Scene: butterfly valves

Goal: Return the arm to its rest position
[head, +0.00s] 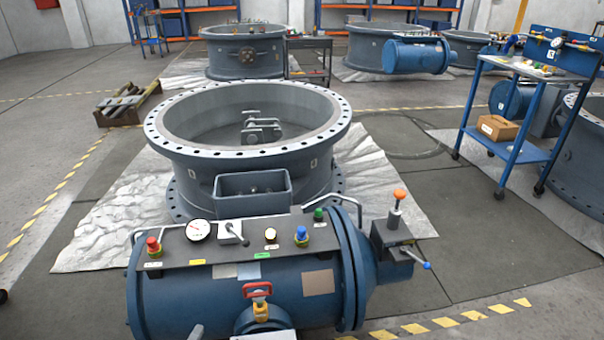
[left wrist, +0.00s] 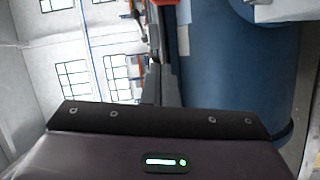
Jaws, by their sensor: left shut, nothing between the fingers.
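My left gripper (head: 197,332) shows only as a small grey tip at the bottom edge of the head view, low in front of the blue cylinder. In the left wrist view, its dark housing (left wrist: 160,145) fills the bottom, and the narrow fingers (left wrist: 155,88) are together with nothing between them. The blue valve actuator (head: 225,293) lies across the front of the head view, and its blue side (left wrist: 235,70) fills the right of the wrist view. The gripper looks apart from its controls. My right gripper is in neither view.
The actuator carries a red handle (head: 257,290), a gauge (head: 199,230), coloured buttons and an orange-topped lever (head: 399,195). Behind it stands a large flanged valve ring (head: 250,160) on a crumpled sheet (head: 90,230). A blue cart (head: 510,140) stands right.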

